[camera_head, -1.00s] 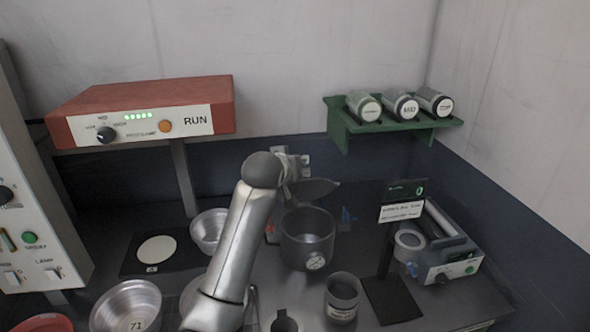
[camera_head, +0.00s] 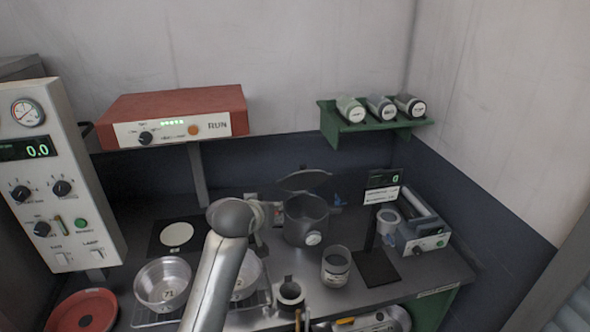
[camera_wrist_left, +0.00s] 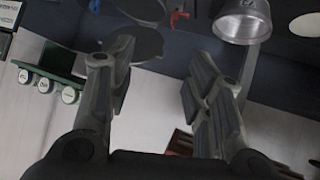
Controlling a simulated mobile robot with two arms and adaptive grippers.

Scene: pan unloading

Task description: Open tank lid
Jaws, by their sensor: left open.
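The tank is a dark grey pot (camera_head: 306,225) with a pale round badge, standing on the counter right of my left arm. Its lid (camera_head: 305,180) is a dark disc, raised and tilted above the tank's rear rim, so the mouth is uncovered. My left gripper (camera_head: 268,212) is beside the tank's left side, mostly hidden behind my own wrist. In the left wrist view its two fingers (camera_wrist_left: 155,85) are wide apart with nothing between them. The dark lid (camera_wrist_left: 138,38) shows there beyond the left finger. My right gripper is not in view.
A grey canister (camera_head: 336,267) and a display stand (camera_head: 377,268) are right of the tank. A green shelf (camera_head: 375,125) with three cylinders and a red RUN unit (camera_head: 172,115) hang above. Some counter right of the canister is clear.

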